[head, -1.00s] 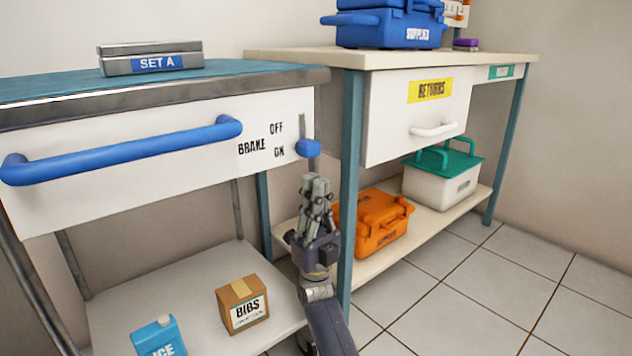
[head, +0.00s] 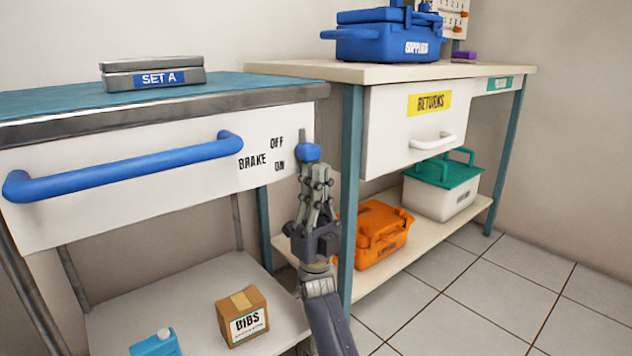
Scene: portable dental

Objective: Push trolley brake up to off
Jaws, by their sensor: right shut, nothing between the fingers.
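The trolley brake is a blue knob (head: 308,152) in a vertical slot on the right end of the trolley's white front panel (head: 110,160). The knob sits between the OFF label (head: 277,143) and the ON label (head: 279,166), a little nearer OFF. Some slot shows above the knob; the lower slot is hidden by my right gripper (head: 316,167). This gripper is shut and empty, pointing up, with its fingertips directly under the knob and seemingly touching it. My left gripper is not in view.
The blue trolley handle (head: 120,168) is left of the brake. A teal bench leg (head: 350,200) stands close to the right of my arm. An orange case (head: 375,235) is on the bench's lower shelf. A BIBS box (head: 243,318) sits on the trolley's lower shelf.

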